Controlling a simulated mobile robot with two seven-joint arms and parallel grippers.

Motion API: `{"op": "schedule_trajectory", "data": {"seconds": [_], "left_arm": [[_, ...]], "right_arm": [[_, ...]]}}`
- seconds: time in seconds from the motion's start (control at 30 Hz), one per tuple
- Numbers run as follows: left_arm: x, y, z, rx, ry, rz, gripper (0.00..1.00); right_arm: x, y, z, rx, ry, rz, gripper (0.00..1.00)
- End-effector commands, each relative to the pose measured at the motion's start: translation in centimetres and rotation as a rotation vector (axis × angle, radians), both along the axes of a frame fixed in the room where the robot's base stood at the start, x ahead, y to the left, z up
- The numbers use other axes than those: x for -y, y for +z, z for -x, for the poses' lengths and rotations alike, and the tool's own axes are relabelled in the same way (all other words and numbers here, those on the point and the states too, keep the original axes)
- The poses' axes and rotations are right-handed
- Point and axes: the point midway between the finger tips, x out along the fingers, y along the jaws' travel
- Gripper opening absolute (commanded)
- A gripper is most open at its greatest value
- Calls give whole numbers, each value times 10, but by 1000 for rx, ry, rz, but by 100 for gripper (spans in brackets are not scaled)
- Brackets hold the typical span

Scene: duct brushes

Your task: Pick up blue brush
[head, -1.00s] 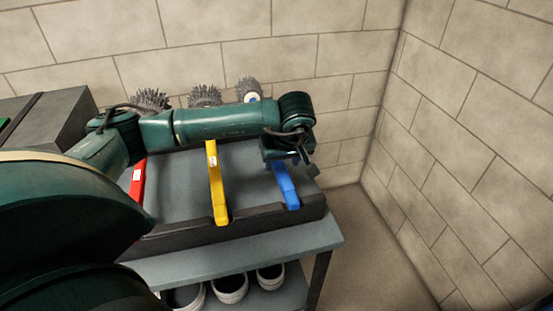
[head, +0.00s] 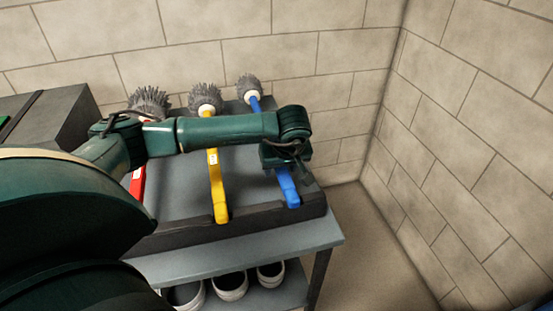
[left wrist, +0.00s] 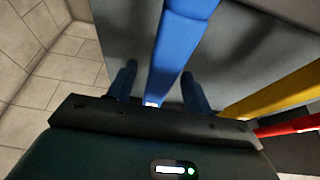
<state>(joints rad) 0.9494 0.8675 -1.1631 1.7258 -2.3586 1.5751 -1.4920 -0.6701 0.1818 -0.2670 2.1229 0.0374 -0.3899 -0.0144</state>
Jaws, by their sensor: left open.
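The blue brush (head: 288,190) lies at the right of the rack on the table. Its bristle head (head: 249,87) rests at the back, and my left arm hides the middle of its handle. My left gripper (head: 296,170) is above the handle near its front end. In the left wrist view the blue handle (left wrist: 178,50) runs between the two open fingers of the gripper (left wrist: 158,85), with a gap visible on each side. Whether the fingers reach down around the handle is hard to tell. My right gripper is not in view.
A yellow brush (head: 215,180) lies left of the blue one, and a red brush (head: 137,185) is further left. The rack has a dark front rail (head: 255,218). Several white-rimmed containers (head: 229,284) stand on the lower shelf. A block wall (head: 470,140) stands to the right.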

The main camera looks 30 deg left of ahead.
Motion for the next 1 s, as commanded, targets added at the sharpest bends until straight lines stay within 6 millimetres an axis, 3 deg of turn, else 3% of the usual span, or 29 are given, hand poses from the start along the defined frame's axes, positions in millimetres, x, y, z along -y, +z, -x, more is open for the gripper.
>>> {"op": "schedule_trajectory", "data": {"seconds": [0.37,1.0], "left_arm": [[0,-1,0,0,0,0,51],[0,-1,0,-1,0,-1,0]], "right_arm": [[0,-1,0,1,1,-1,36],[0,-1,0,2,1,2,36]]}}
